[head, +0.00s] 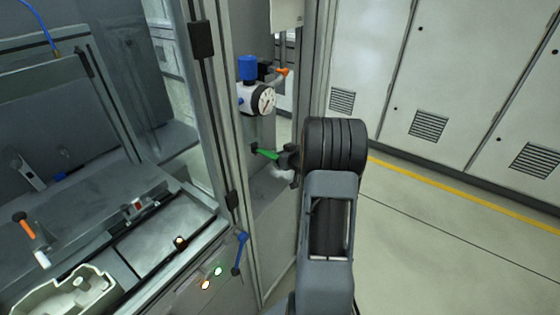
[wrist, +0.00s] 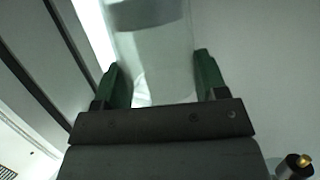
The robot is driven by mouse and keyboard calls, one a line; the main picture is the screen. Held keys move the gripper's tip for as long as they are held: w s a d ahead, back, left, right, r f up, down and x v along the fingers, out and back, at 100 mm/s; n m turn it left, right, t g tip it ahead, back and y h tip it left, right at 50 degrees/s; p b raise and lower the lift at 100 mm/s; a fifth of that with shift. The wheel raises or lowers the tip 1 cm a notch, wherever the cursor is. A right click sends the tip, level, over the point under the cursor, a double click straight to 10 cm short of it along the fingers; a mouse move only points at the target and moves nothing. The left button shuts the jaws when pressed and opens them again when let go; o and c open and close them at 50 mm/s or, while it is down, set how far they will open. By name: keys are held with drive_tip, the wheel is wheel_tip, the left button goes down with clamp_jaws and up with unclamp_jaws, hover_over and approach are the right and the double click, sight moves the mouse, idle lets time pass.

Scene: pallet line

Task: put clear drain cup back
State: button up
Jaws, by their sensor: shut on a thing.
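The clear drain cup (wrist: 150,45) is between the two green fingers of my gripper (wrist: 157,68) in the wrist view. It looks see-through and pale, and its upper end runs out of the picture. In the head view my gripper (head: 270,161) is below the gauge unit with the blue knob (head: 248,68) and the round dial (head: 266,99). One green finger shows there. A small pale patch beside it may be the cup; my arm hides much of this spot. A gap shows between the unit and the gripper.
A cabinet post (head: 219,130) stands close to the left of my gripper. An orange-handled part (head: 283,72) sticks out beside the gauge unit. A blue lever (head: 240,252) is on the machine's front. The floor (head: 430,240) on the right is clear.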

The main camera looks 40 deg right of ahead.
drive_tip(key=shift+w+f, duration=0.2)
drive_tip(key=shift+f, duration=1.5)
drive_tip(key=shift+f, duration=0.2)
drive_tip(key=o, duration=1)
drive_tip(key=shift+c, duration=0.2)
drive_tip(key=shift+s+r, duration=0.2)
drive_tip(key=shift+r, duration=0.1)
drive_tip(key=v, duration=1.1)
drive_tip(key=shift+s, duration=0.35)
drive_tip(key=shift+a+r, duration=0.1)
